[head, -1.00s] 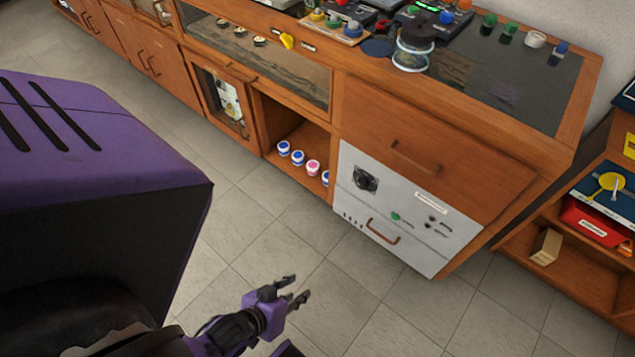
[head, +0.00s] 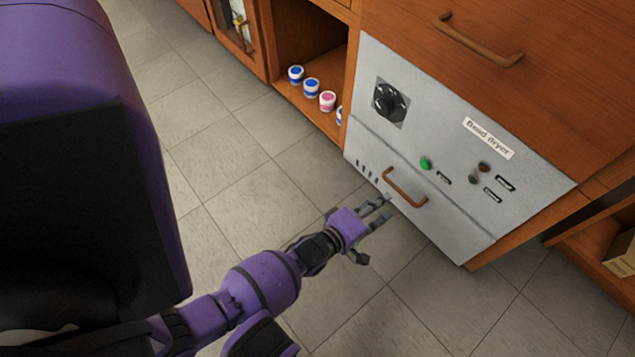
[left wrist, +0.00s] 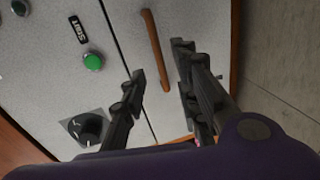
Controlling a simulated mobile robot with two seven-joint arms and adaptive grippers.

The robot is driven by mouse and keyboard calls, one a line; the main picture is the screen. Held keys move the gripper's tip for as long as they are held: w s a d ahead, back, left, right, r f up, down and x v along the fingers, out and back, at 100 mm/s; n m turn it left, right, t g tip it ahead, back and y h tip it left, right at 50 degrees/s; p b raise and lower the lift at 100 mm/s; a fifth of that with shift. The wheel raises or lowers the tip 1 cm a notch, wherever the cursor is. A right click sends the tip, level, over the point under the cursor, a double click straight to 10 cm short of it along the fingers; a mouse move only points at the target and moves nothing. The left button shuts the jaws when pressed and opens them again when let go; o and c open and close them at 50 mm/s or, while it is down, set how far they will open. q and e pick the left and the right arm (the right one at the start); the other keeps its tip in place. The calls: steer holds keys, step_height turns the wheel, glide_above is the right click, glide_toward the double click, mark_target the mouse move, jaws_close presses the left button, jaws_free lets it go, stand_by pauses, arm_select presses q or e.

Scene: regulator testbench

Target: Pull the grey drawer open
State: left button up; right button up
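The grey drawer (head: 440,226) is the low front panel of the grey unit, below a seam, and it looks closed. Its brown bar handle (head: 405,187) also shows in the left wrist view (left wrist: 156,50). My left gripper (head: 384,208) is in front of the drawer, close to the handle's lower left. In the left wrist view its two dark fingers (left wrist: 160,62) are spread apart, with the handle showing between and beyond them. Nothing is held, and I cannot tell whether a finger touches the handle. My right gripper is not in view.
Above the drawer, the grey panel carries a black knob (head: 390,100), a green button (head: 425,163) and a white label (head: 488,138). A wooden drawer with a brown handle (head: 478,42) is higher up. Several small jars (head: 311,88) stand in an open shelf. Tiled floor (head: 235,150) is clear.

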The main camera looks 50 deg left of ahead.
mark_target(398, 192)
arm_select(q)
steer(key=b+x, duration=0.3)
steer(key=x, duration=0.4)
steer(key=shift+w+f, duration=0.1)
steer(key=shift+w, duration=0.6)
jaws_close()
